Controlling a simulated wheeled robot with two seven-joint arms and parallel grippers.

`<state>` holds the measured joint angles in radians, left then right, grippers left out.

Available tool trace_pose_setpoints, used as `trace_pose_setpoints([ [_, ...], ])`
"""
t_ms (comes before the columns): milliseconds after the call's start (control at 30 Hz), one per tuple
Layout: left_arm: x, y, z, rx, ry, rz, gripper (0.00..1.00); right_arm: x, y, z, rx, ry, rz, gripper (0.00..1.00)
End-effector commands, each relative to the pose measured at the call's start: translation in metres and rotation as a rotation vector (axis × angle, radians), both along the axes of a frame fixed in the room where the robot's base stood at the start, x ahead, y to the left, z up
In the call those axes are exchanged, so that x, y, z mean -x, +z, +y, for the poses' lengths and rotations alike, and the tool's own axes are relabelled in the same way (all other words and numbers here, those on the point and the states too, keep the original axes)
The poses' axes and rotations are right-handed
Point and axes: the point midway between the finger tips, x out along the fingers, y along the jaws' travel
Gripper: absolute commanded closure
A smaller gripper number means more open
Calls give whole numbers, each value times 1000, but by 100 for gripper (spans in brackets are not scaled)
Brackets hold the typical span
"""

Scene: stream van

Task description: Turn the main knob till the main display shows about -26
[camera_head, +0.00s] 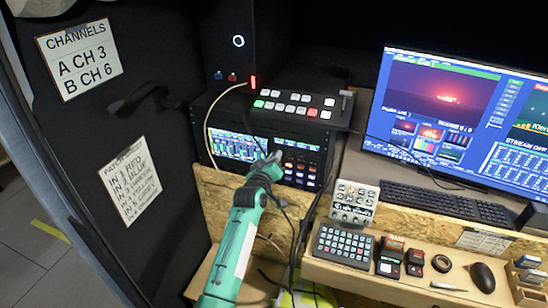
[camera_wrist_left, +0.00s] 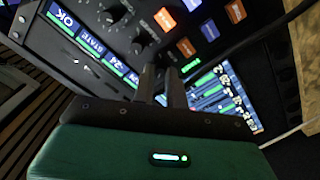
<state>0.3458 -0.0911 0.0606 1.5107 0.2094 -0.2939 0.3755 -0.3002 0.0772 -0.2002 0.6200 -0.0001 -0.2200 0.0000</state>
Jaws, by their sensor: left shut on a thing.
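My left gripper (camera_head: 274,157) is at the front of the rack unit, between its wide screen (camera_head: 238,145) and its button block (camera_head: 300,163). In the left wrist view its two fingers (camera_wrist_left: 163,88) are close together against the panel. They are shut on what seems to be the main knob, which they hide. Small green-blue displays (camera_wrist_left: 92,44) sit in a row beside the fingers, upside down. One display (camera_wrist_left: 114,63) seems to read about -24, but I cannot tell its sign surely. Other black knobs (camera_wrist_left: 120,14) show farther up. My right gripper is not in view.
A switcher panel (camera_head: 295,106) lies on top of the rack. A dark cable hangs beside my arm. A small mixer (camera_head: 354,202), keyboard (camera_head: 446,203), key pad (camera_head: 343,245) and mouse (camera_head: 483,277) are to the right. A large monitor (camera_head: 460,110) stands behind them.

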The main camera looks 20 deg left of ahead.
Motion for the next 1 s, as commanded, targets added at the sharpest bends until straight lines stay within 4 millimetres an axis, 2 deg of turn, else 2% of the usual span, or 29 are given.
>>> trace_pose_setpoints([
  [333,0,0,0,132,-1,5,100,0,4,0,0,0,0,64],
  [833,0,0,0,150,1,6,100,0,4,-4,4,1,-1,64],
  [867,0,0,0,150,1,6,84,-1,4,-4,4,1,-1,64],
  [900,0,0,0,150,1,6,77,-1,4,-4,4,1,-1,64],
  [1000,0,0,0,150,1,6,77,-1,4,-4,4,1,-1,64],
])
